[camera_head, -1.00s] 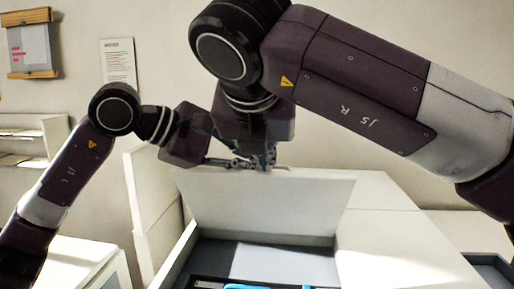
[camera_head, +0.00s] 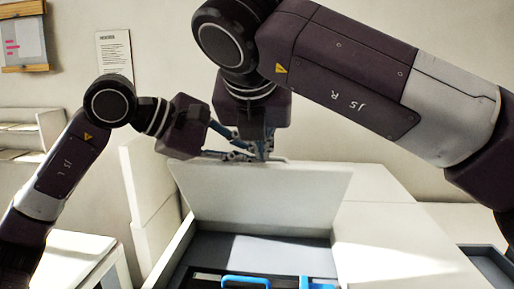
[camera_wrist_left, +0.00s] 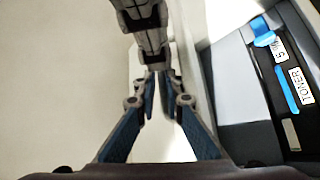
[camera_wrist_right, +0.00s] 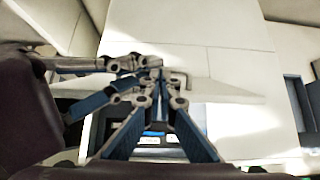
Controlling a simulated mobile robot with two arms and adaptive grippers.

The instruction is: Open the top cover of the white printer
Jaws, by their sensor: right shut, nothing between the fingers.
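The white printer (camera_head: 385,235) stands in front of me. Its top cover (camera_head: 265,200) is raised and stands steeply, with the inside open below it. Inside, blue handles (camera_head: 245,281) show; the left wrist view shows a dark toner unit (camera_wrist_left: 262,100) with a TONER label. My left gripper (camera_head: 245,156) is at the cover's top edge; its fingers are close together, but I cannot tell whether they pinch the edge. My right gripper (camera_head: 264,157) points down beside it at the same edge, shut and empty. In the right wrist view its fingertips (camera_wrist_right: 158,78) meet.
A white upright panel (camera_head: 150,200) stands left of the cover. A pale cabinet (camera_head: 75,262) is at lower left and a shelf (camera_head: 30,135) behind it. A dark tray (camera_head: 487,266) is at lower right. My two grippers are very close together.

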